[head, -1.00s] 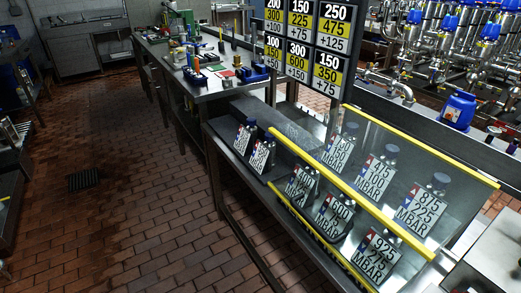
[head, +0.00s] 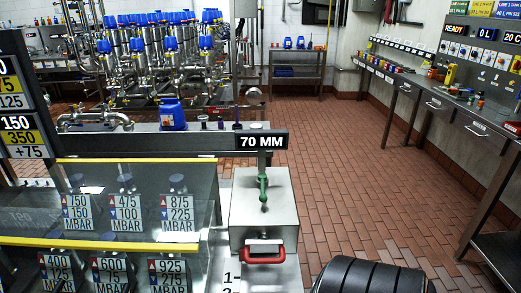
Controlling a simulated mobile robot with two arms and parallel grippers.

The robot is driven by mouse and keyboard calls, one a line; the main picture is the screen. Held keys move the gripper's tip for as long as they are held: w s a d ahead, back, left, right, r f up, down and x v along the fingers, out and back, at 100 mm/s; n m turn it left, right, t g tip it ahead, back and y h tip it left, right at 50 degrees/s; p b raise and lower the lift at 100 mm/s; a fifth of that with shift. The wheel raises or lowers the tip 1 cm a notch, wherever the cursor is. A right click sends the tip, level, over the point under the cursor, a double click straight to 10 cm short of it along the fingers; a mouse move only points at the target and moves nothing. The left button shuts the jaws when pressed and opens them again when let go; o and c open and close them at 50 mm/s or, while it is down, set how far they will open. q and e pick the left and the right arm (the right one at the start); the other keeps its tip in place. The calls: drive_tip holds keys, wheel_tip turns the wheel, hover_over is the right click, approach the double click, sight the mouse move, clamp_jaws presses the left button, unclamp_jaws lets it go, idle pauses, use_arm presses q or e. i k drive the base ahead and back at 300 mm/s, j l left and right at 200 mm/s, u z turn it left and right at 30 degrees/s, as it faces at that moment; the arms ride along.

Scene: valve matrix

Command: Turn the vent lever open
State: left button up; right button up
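A steel box (head: 264,212) stands right of the glass-fronted rack, below a black "70 MM" sign (head: 262,141). A green lever-like part (head: 263,187) stands on its top, near the back. A red handle (head: 264,258) is on the box's front edge. No label names the vent lever, so I cannot tell which of these it is, or whether it is open. Neither of my grippers shows in the head view, and nothing is touching the box.
The glass-fronted rack (head: 120,185) with yellow rails holds several bottles with MBAR labels. Behind are a blue container (head: 172,115) and steel piping (head: 190,60). Brick floor (head: 340,130) is free to the right, up to a wall bench (head: 440,95). A black ribbed object (head: 370,275) fills the bottom right.

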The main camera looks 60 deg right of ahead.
sight(262, 177)
drive_tip(key=z, duration=1.95)
